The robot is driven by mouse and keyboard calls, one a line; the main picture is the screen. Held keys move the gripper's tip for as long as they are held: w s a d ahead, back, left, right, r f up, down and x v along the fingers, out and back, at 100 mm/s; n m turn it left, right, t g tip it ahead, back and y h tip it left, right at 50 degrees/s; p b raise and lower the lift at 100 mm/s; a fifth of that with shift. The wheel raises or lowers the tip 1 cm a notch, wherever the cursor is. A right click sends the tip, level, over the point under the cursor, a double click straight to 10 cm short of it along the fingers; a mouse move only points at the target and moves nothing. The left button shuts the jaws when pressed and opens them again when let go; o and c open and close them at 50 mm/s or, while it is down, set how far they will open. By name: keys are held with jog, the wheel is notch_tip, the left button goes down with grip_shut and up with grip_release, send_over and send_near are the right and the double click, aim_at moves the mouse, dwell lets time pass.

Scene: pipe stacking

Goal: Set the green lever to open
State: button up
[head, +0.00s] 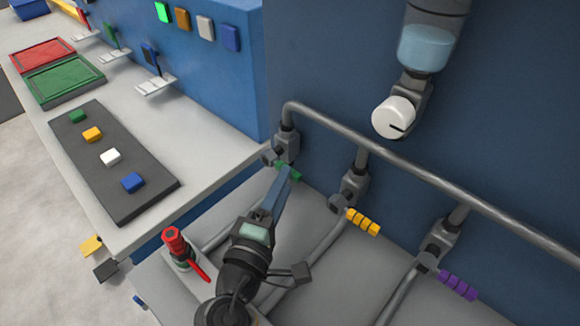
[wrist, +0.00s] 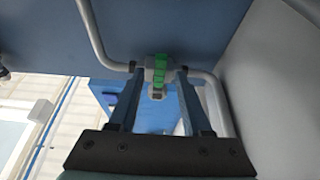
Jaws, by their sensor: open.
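The green lever (head: 293,174) sits on the leftmost valve (head: 287,146) of the pipe row against the blue wall. My gripper (head: 284,174) reaches up to it, and a finger hides part of the lever in the head view. In the wrist view, the green lever (wrist: 160,67) stands between the two fingertips of my gripper (wrist: 159,75). The fingers are open, with a visible gap on each side of the lever. I cannot tell how deep the lever lies between them.
Valves with a yellow lever (head: 362,221) and a purple lever (head: 457,285) stand to the right. A pipe (head: 400,165) runs above them. A white dial (head: 394,118) hangs over it. A red-topped fixture (head: 174,241) stands left of my arm. A grey counter (head: 205,155) lies farther left.

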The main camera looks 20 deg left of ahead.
aim_at(281, 166)
jog(key=shift+w+a, duration=0.1)
jog(key=shift+w, duration=1.95)
grip_shut()
